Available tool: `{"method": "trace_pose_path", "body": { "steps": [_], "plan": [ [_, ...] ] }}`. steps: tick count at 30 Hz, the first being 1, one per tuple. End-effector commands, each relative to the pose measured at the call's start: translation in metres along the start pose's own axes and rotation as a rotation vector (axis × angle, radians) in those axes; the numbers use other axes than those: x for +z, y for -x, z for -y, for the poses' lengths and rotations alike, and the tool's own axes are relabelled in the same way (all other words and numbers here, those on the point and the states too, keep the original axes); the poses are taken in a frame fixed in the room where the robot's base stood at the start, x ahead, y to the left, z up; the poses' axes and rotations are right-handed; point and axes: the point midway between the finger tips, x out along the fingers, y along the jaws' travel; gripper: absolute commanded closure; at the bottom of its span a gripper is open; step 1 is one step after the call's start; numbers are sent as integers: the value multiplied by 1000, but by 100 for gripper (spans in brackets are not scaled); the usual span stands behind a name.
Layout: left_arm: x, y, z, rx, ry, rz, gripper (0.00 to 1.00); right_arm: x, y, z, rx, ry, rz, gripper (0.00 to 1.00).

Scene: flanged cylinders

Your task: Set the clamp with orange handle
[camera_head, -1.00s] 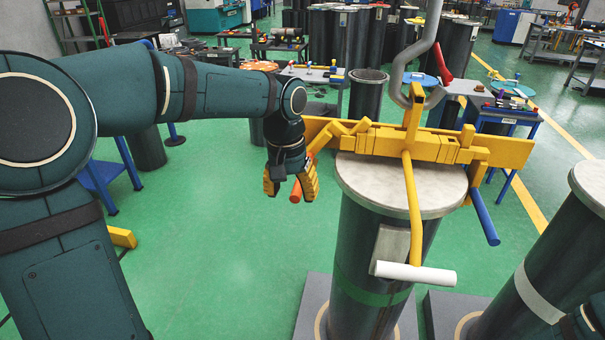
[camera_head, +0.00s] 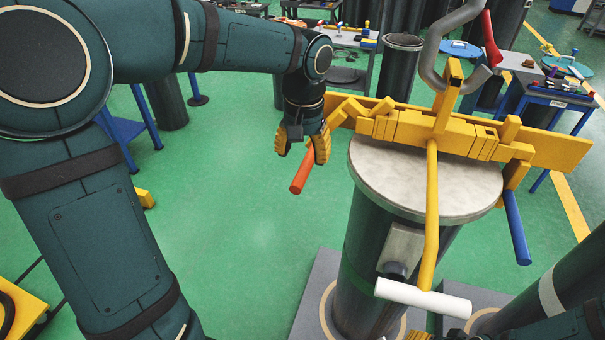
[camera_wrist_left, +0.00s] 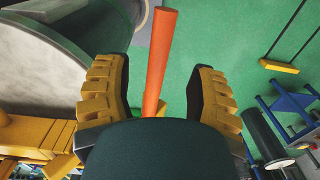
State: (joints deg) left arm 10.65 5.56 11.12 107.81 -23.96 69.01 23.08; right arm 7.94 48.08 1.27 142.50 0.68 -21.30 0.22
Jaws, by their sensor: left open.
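The yellow clamp (camera_head: 440,132) lies across the pale round top of a dark upright cylinder (camera_head: 430,185). Its orange handle (camera_head: 303,174) hangs down at the clamp's left end, beside the cylinder. My left gripper (camera_head: 301,150) is open at this handle, pointing down, with the handle's lower end showing below the fingertips. In the left wrist view the orange handle (camera_wrist_left: 160,60) runs between the two spread yellow fingers (camera_wrist_left: 158,85), with gaps on both sides. A yellow bit at the bottom edge may be my right gripper (camera_head: 420,335); it is mostly cut off.
A grey hook (camera_head: 440,50) with a red lever (camera_head: 490,38) meets the clamp's top. A white handle (camera_head: 423,298) and a blue handle (camera_head: 516,228) hang from the clamp. Another dark cylinder (camera_head: 570,265) stands right. Green floor (camera_head: 235,225) is clear left of the clamp.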

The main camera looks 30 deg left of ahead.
Motion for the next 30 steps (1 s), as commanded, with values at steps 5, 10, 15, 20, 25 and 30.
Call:
{"method": "trace_pose_path", "body": {
  "steps": [5,10,15,20,25,30],
  "plan": [
    [0,-34,0,-1,1,2,43,1,-5,-2,1,0,0,43],
    [0,-54,0,0,1,2,43,1,-8,-2,2,0,0,43],
    [0,-62,0,0,1,0,43,1,-8,-3,2,0,0,43],
    [0,-62,0,0,1,-1,43,1,-8,-3,2,0,0,43],
    [0,-62,0,0,1,0,58,1,-8,-3,2,0,0,43],
    [0,-62,0,0,1,0,100,1,-8,-2,2,0,0,43]
  ]
}}
